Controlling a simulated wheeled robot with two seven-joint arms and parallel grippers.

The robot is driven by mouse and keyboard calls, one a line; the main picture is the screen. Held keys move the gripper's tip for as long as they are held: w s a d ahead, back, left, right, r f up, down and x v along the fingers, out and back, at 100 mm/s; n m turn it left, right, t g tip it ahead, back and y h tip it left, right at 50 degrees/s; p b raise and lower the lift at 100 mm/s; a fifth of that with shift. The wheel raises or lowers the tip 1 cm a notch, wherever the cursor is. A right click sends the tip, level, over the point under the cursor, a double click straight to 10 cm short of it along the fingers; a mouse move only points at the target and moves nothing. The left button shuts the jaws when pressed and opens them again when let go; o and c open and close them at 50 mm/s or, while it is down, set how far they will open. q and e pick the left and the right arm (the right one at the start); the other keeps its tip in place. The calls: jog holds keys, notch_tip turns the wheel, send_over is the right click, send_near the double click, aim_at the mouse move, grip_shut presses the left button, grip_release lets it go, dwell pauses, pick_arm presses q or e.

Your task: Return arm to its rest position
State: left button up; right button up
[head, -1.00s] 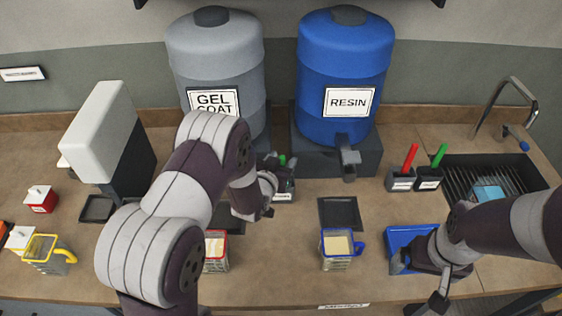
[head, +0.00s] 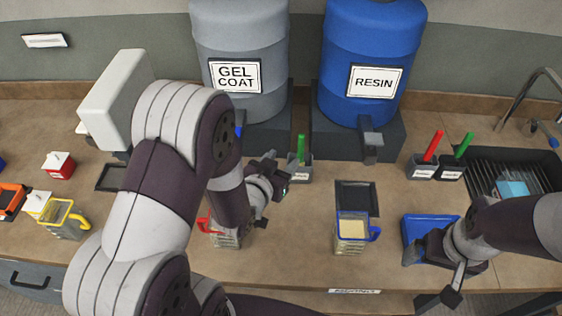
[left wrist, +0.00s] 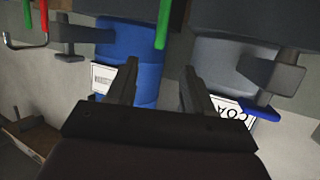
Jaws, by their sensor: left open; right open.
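My left gripper (head: 268,190) is above the bench in front of the gel coat drum (head: 240,60), with its arm crossing the left half of the head view. In the left wrist view its two fingers (left wrist: 158,90) are apart with nothing between them. That view shows the drums upside down beyond the fingers. My right gripper (head: 438,278) is open at the front right, near the blue tray (head: 416,226). Its arm comes in from the right and hides part of that tray.
The resin drum (head: 372,45) stands at the back. A blue-handled jug (head: 350,234), a red-handled jug (head: 226,238) partly hidden by my arm, and a yellow-handled jug (head: 66,222) stand along the front. A green-handled tool stands in a small holder (head: 300,172). The sink (head: 490,172) is at right.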

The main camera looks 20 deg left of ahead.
pick_arm(q)
jog(key=s+a+f+g+y, duration=0.2)
jog(key=s+f+g, duration=0.5)
jog(key=s+g, duration=0.2)
jog(key=s+d+r+n+g, duration=0.1)
jog(key=s+r+g, duration=0.3)
jog(key=r, duration=0.3)
jog(key=shift+s+r, duration=0.4)
jog(key=shift+d, duration=0.1)
